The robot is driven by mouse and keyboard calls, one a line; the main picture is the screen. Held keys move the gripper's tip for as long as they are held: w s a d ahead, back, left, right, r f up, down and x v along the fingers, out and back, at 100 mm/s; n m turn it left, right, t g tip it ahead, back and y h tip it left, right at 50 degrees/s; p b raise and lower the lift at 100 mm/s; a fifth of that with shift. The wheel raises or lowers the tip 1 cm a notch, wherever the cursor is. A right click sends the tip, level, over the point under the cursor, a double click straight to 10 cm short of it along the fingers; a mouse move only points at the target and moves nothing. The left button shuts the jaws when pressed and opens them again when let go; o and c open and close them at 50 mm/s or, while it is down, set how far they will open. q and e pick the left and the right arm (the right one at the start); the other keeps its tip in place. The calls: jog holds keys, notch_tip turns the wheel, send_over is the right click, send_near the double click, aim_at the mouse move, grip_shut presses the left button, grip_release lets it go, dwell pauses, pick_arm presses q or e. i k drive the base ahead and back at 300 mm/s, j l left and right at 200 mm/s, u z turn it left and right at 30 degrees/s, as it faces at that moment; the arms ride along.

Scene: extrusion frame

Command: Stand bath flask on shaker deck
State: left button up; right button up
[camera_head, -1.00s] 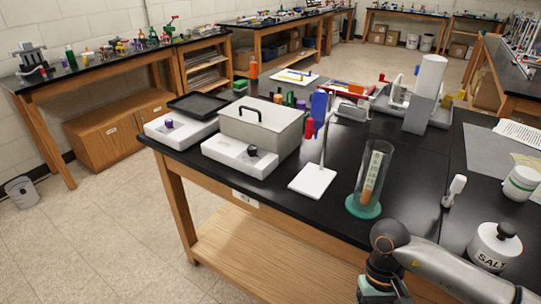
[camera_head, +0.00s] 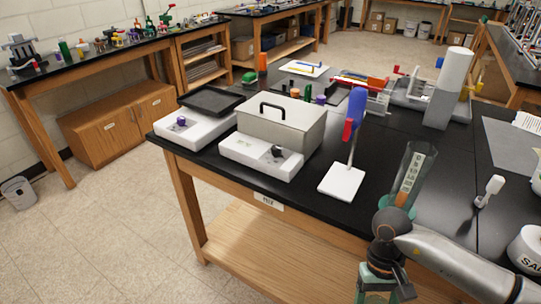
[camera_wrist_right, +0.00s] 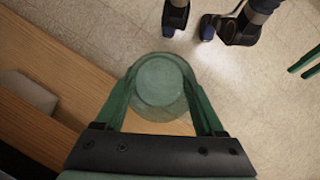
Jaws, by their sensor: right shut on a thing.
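My right gripper (camera_wrist_right: 163,95) is shut on a translucent greenish flask (camera_wrist_right: 160,84), seen end-on between its green fingers in the right wrist view. In the head view my right arm comes in from the lower right; its fingers and the flask are out of frame. The shaker deck (camera_head: 213,100) is a flat black tray on a white base with a purple knob, at the left of the near bench, and looks empty. Two parallel green bars at the right edge of the wrist view look like my left gripper's fingers (camera_wrist_right: 304,64), apart and empty.
A grey lidded bath (camera_head: 306,130) on a white base stands right of the shaker. A white-footed stand (camera_head: 342,182) and a tall clear cylinder (camera_head: 412,175) stand farther right. The bench's front edge lies between my arm and these.

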aim_at(211, 100)
jog(key=i+j, duration=0.15)
jog(key=j, duration=0.25)
jog(key=i+j+z, duration=0.1)
jog(key=j, duration=0.35)
jog(key=i+j+z, duration=0.1)
jog(key=j, duration=0.35)
jog(key=i+j, duration=0.2)
jog(key=j, duration=0.25)
jog(key=i+j+z, duration=0.1)
jog(key=j, duration=0.3)
jog(key=i+j, duration=0.15)
jog(key=j, duration=0.3)
jog(key=i+j+z, duration=0.1)
jog(key=j, duration=0.35)
